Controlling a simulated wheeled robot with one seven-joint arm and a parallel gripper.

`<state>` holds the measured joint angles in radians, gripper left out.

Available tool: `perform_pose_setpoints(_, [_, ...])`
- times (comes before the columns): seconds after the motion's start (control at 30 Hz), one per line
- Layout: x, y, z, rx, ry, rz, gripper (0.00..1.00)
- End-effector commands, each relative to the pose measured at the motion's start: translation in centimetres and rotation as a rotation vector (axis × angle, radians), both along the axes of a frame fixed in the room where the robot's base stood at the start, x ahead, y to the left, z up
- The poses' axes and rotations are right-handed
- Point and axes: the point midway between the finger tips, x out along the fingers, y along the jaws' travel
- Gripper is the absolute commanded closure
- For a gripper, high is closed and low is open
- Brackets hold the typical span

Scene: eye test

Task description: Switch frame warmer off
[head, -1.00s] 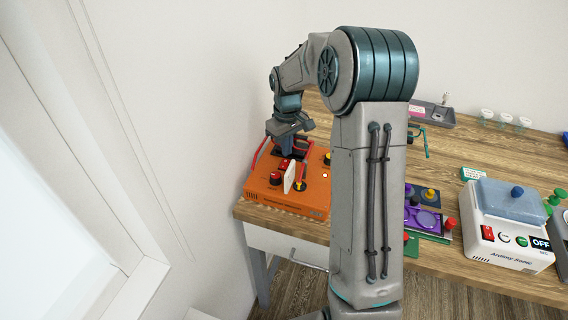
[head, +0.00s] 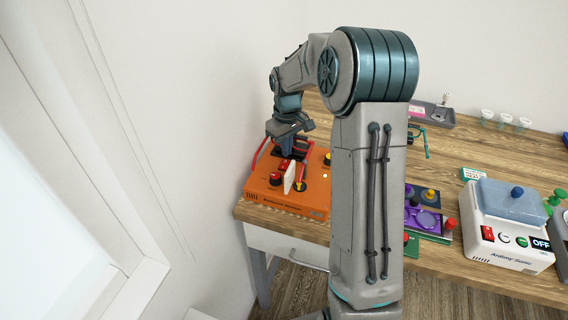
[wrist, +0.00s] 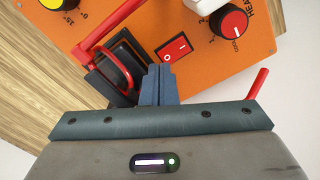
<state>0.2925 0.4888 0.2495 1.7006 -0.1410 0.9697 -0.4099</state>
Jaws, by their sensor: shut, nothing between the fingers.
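The frame warmer appears to be the orange box (head: 285,203) at the table's left end. In the wrist view its orange top (wrist: 215,62) carries a red rocker switch (wrist: 174,47) with white marks. A red knob (wrist: 233,22) sits to the right of the switch, beside lettering beginning "HEA". My gripper (wrist: 160,72) is shut and empty, pointing at the orange top. Its fingertips are just below the rocker switch in the wrist view; I cannot tell whether they touch it. In the head view my gripper (head: 287,150) is over the back part of the box.
A black pad with a red lever (wrist: 105,35) is close left of my fingers. A white upright piece (head: 290,178) stands on the box. A white device (head: 510,250) marked "OFF" and a purple tray (head: 425,220) stand to the right. The wall is close at left.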

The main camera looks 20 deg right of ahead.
Motion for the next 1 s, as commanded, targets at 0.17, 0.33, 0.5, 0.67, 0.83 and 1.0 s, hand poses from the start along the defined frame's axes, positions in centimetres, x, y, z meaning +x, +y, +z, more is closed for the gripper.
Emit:
perform_pose_setpoints(0.17, [0.00,0.00,0.00,0.000,0.000,0.000,1.00])
perform_pose_setpoints(0.33, [0.00,0.00,0.00,0.000,0.000,0.000,1.00])
perform_pose_setpoints(0.5, [0.00,0.00,-0.01,0.000,0.000,0.000,1.00])
perform_pose_setpoints(0.67, [0.00,0.00,-0.13,0.000,0.000,0.000,1.00])
perform_pose_setpoints(0.83, [0.00,0.01,-0.40,0.000,0.000,0.000,1.00])
perform_pose_setpoints(1.0, [0.00,0.01,-0.66,0.000,0.000,0.000,1.00])
